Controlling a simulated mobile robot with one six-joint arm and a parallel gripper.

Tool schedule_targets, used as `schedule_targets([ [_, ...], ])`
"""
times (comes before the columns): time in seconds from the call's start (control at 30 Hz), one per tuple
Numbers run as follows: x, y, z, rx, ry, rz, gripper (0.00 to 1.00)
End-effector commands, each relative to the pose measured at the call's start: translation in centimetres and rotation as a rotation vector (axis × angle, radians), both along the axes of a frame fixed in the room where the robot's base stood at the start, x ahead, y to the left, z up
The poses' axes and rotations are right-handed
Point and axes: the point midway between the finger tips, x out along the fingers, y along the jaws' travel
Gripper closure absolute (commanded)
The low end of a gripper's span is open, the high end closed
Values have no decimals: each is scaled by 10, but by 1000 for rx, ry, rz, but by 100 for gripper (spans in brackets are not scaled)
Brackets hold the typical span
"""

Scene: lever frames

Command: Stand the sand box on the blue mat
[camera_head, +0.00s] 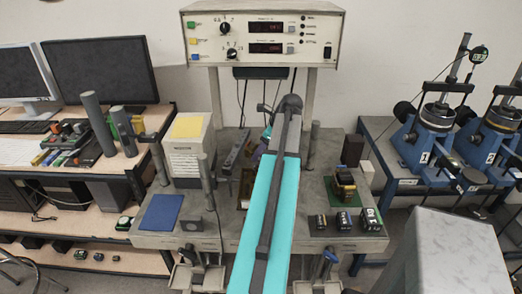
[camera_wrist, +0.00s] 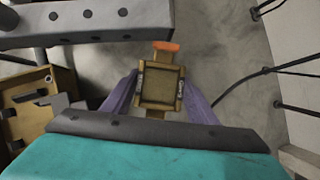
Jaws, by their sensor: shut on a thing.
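My gripper (camera_wrist: 160,94) has its two purple fingers closed on opposite sides of a sand-coloured, squarish box, the sand box (camera_wrist: 161,86). The box has a raised rim around a darker face, and an orange piece shows at its far end. In the head view my arm hides the box and most of the gripper; only a bit of purple shows near the back of the bench. The blue mat (camera_head: 161,212) lies bare at the bench's front left, to the left of my gripper.
A small dark block (camera_head: 191,224) and a grey post (camera_head: 203,182) stand right of the blue mat. A white drawer unit (camera_head: 190,152) stands behind it. A brown fixture (camera_wrist: 30,108) is left of the held box. A green mat (camera_head: 330,187) bears a black-and-yellow item.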

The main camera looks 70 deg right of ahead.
Motion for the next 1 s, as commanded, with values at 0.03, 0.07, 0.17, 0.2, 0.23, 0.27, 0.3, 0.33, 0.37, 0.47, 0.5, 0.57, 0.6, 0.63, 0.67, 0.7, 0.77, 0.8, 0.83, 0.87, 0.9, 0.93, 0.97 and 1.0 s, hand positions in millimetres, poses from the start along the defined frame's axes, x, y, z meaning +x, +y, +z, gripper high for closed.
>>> schedule_targets([
  [0.03, -2, 3, -8, 10, 10, 2, 89],
  [0.07, -2, 3, -9, 11, 11, 2, 96],
  [0.17, -2, 3, -11, 12, 13, 3, 95],
  [0.2, -2, 4, -11, 13, 13, 2, 100],
  [0.23, -3, 4, -12, 15, 15, 3, 42],
  [0.27, -3, 4, -12, 14, 15, 2, 37],
  [0.3, -2, 4, -12, 13, 14, 2, 30],
  [0.33, -2, 3, -11, 11, 13, 2, 28],
  [0.37, -2, 3, -11, 11, 13, 2, 28],
  [0.47, -2, 3, -10, 11, 11, 2, 28],
  [0.5, -2, 2, -9, 10, 10, 1, 28],
  [0.57, -1, 2, -9, 8, 10, 2, 28],
  [0.6, -1, 2, -8, 8, 9, 2, 28],
  [0.63, -1, 2, -8, 8, 9, 2, 28],
  [0.67, -1, 2, -8, 7, 9, 1, 28],
  [0.7, -1, 2, -7, 7, 8, 1, 28],
  [0.77, -1, 2, -5, 7, 8, 1, 28],
  [0.8, -1, 2, -4, 6, 8, 1, 28],
  [0.83, -1, 2, -3, 6, 8, 1, 28],
  [0.87, -1, 1, -2, 6, 7, 2, 28],
  [0.9, -1, 1, 1, 5, 7, 1, 28],
  [0.93, -1, 1, 3, 5, 7, 1, 28],
  [0.97, -1, 1, 5, 5, 7, 1, 28],
  [1.0, -3, 1, 8, 5, 7, 1, 28],
])
